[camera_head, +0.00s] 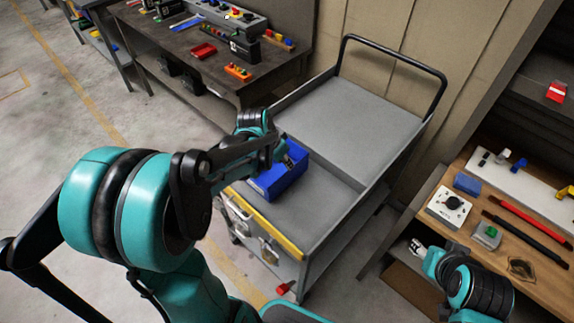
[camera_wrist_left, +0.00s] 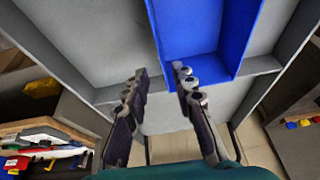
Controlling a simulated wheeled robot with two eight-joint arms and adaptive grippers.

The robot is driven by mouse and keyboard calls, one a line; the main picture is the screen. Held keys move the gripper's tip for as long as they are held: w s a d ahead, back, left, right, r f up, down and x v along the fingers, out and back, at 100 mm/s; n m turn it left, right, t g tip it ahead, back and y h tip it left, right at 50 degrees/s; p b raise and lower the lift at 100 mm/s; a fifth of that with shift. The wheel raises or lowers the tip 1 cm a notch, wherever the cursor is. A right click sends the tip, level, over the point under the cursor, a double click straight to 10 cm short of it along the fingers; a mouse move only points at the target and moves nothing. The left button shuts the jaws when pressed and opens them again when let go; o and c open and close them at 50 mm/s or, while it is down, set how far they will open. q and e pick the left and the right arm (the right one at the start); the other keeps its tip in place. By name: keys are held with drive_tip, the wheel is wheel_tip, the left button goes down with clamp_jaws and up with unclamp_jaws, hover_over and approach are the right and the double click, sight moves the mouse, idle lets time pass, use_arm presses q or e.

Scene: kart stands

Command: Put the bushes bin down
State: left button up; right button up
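The blue bin (camera_head: 280,181) is in the near section of the grey cart (camera_head: 318,220), by its left side, and looks upright. Its inside looks empty in the left wrist view (camera_wrist_left: 205,30). My left gripper (camera_head: 286,156) is at the bin's upper edge. In the left wrist view its fingers (camera_wrist_left: 160,78) are spread apart, with the bin's side wall in line with the gap. Contact with the wall cannot be made out.
A raised divider (camera_head: 325,160) splits the cart's top, and the far section is empty. A black handle (camera_head: 395,55) rises behind. A dark workbench (camera_head: 190,45) with parts stands at the back left. The wooden bench (camera_head: 540,280) at the right holds tools and a white box (camera_head: 449,205).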

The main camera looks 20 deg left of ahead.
use_arm(q)
drive_tip(key=s+d+r+n+t, duration=0.1)
drive_tip(key=s+d+r, duration=0.1)
drive_tip(key=s, duration=0.3)
drive_tip(key=s+d+r+n+t+y, duration=0.1)
drive_tip(key=s+d+r, duration=0.2)
drive_tip(key=s, duration=0.2)
drive_tip(key=s+d+r+n, duration=0.1)
drive_tip(key=s+d+r, duration=0.1)
drive_tip(key=s, duration=0.3)
drive_tip(key=shift+s+d+r+n+t, duration=0.15)
drive_tip(key=shift+d+r+n+t, duration=0.15)
drive_tip(key=shift+r+n+t, duration=0.1)
drive_tip(key=shift+f, duration=0.3)
